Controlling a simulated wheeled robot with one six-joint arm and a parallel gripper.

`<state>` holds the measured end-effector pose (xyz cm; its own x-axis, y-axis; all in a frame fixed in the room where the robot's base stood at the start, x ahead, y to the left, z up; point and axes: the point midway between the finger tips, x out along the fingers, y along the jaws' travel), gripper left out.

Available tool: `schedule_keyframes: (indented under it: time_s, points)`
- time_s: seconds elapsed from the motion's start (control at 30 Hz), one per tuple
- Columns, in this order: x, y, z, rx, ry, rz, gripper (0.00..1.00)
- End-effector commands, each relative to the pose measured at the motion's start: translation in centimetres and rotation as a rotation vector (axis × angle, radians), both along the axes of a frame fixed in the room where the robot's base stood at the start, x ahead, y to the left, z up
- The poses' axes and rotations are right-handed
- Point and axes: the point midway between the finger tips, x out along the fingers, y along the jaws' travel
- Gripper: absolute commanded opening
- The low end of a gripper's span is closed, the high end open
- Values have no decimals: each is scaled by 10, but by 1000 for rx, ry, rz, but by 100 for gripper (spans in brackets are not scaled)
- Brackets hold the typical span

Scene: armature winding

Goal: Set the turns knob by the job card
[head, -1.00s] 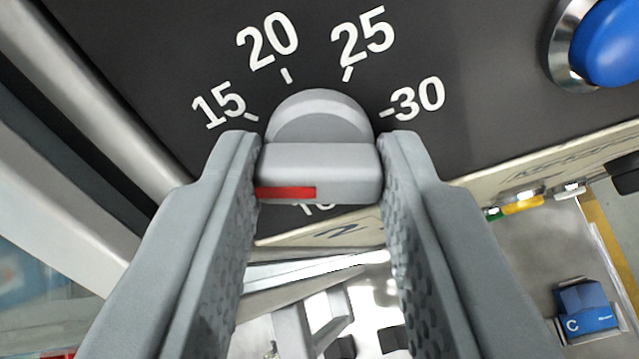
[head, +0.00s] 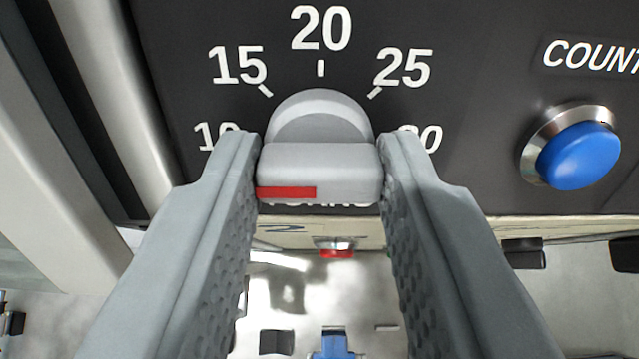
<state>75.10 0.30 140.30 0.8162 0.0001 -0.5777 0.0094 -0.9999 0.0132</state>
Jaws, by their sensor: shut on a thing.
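My gripper (head: 318,172) is shut on the grey turns knob (head: 320,115), with one finger on each side of it. The knob has a rounded back and a flat bar in front. A red mark (head: 286,193) covers the left half of the bar's front edge. The dial numbers 15 (head: 238,65), 20 (head: 321,28) and 25 (head: 403,67) show around the knob, with 20 straight above it. I cannot tell exactly which number the knob points to. No job card is readable.
A blue push button (head: 578,158) in a metal ring sits right of the dial, under lettering that begins COUNT. A pale strip (head: 480,230) runs below the dark panel (head: 470,120). A metal post (head: 130,90) stands close on the left.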

Motion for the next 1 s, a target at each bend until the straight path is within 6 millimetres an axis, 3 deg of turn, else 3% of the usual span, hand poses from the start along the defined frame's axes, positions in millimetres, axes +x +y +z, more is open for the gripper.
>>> schedule_keyframes:
  time_s: [0.23, 0.27, 0.33, 0.37, 0.73, 1.0]
  points:
    - [0, 0, 0, 0, 0, 0, 8]
    - [0, 0, 0, 0, 0, 0, 36]
    - [0, 0, 0, 0, 0, 0, 50]
    - [0, 0, 0, 0, 0, 0, 52]
    - [-4, 0, 4, 1, -2, -1, 52]
    - [-39, 0, 28, 1, -3, -1, 52]
